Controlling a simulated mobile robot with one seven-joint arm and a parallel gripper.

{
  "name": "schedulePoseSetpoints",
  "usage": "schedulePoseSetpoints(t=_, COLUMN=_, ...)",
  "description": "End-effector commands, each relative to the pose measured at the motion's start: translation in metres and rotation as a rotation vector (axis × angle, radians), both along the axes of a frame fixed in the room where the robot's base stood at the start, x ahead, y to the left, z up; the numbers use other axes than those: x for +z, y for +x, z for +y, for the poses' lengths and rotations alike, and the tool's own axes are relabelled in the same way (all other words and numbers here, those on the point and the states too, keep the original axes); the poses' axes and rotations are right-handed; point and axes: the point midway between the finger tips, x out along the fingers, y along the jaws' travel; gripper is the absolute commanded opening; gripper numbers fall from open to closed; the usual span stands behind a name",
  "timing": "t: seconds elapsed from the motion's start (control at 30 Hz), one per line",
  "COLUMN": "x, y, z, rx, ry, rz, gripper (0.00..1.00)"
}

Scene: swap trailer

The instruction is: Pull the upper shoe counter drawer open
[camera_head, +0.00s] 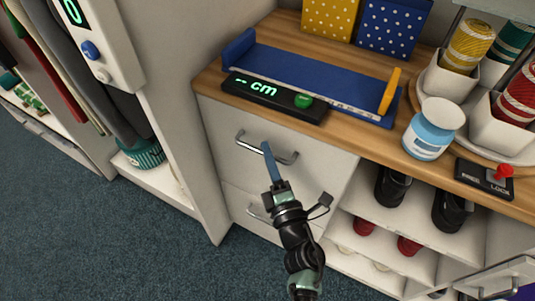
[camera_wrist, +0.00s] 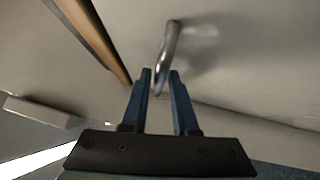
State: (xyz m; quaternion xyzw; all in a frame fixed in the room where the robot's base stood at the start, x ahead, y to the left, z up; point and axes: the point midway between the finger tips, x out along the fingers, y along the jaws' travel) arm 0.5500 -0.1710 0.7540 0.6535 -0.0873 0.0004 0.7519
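The upper drawer (camera_head: 215,122) is a pale front under the wooden counter top and looks closed. Its metal bar handle (camera_head: 248,146) runs across the front; in the wrist view the handle (camera_wrist: 169,45) stands out from the pale panel. My gripper (camera_head: 266,146) reaches up to the handle's middle from below. In the wrist view the two blue fingers of my gripper (camera_wrist: 161,72) stand apart, with the handle bar between their tips. A narrow gap shows beside the bar at the left finger; contact on the right is hard to tell.
A lower drawer handle (camera_head: 258,212) sits below, partly behind my arm. A blue measuring tray (camera_head: 290,70), a cm display (camera_head: 250,88) and a white-blue jar (camera_head: 430,130) stand on the counter. Shoe shelves (camera_head: 375,215) are at right. Blue carpet (camera_head: 130,235) is clear in front.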

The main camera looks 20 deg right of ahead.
Motion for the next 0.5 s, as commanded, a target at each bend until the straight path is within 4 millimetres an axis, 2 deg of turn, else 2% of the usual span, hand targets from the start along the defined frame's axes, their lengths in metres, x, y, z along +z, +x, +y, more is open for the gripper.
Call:
schedulePoseSetpoints(t=0.37, x=0.0013, y=0.0061, z=-0.0002, rx=0.001, ry=0.001, rz=-0.001, gripper=0.27)
schedulePoseSetpoints(t=0.5, x=0.0012, y=0.0060, z=-0.0002, rx=0.001, ry=0.001, rz=-0.001, gripper=0.04)
